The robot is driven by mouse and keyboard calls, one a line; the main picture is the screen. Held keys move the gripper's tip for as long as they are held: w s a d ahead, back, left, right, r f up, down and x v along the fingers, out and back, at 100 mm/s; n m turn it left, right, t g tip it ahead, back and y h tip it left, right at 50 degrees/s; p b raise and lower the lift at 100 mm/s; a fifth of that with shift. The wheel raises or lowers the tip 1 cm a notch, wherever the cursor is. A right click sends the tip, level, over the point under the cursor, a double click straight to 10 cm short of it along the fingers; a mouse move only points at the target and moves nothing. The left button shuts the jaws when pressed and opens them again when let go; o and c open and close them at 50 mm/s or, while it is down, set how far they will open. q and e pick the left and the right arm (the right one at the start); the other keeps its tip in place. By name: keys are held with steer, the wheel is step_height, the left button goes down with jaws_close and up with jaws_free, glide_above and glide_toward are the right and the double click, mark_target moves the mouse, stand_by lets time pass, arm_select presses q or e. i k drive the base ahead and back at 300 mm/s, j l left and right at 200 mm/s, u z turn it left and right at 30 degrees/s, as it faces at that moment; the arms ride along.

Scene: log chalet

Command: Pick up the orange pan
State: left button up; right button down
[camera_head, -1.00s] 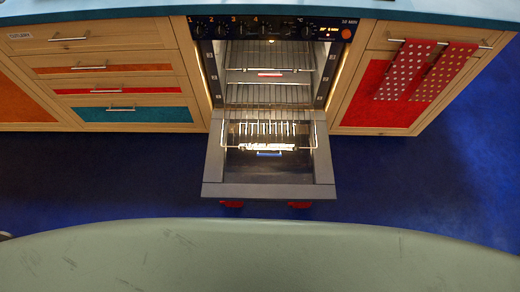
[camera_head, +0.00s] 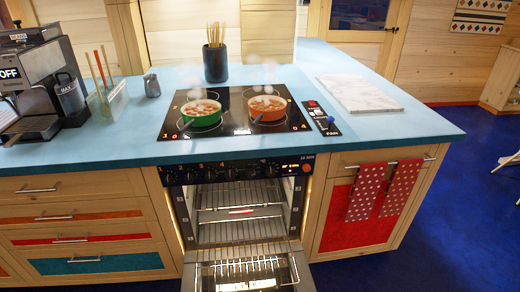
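The orange pan (camera_head: 266,109) sits on the right front part of the black cooktop (camera_head: 233,128), with food in it and steam above it. Its dark handle points toward the front left. A green pan (camera_head: 201,114) stands to its left on the same cooktop, also filled and steaming, with its handle toward the front. The two pans are apart. Neither of my grippers shows in the view.
Below the cooktop the oven door (camera_head: 248,272) hangs open toward me, with racks inside. A dark utensil holder (camera_head: 215,63) stands behind the cooktop. A white marble board (camera_head: 358,94) lies to the right, and a coffee machine (camera_head: 33,85) stands far left.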

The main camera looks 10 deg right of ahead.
mark_target(263, 113)
steer(key=l+u, duration=0.45)
steer(key=k+l+u, duration=0.1)
steer(key=l+u, duration=0.35)
steer(key=l, duration=0.15)
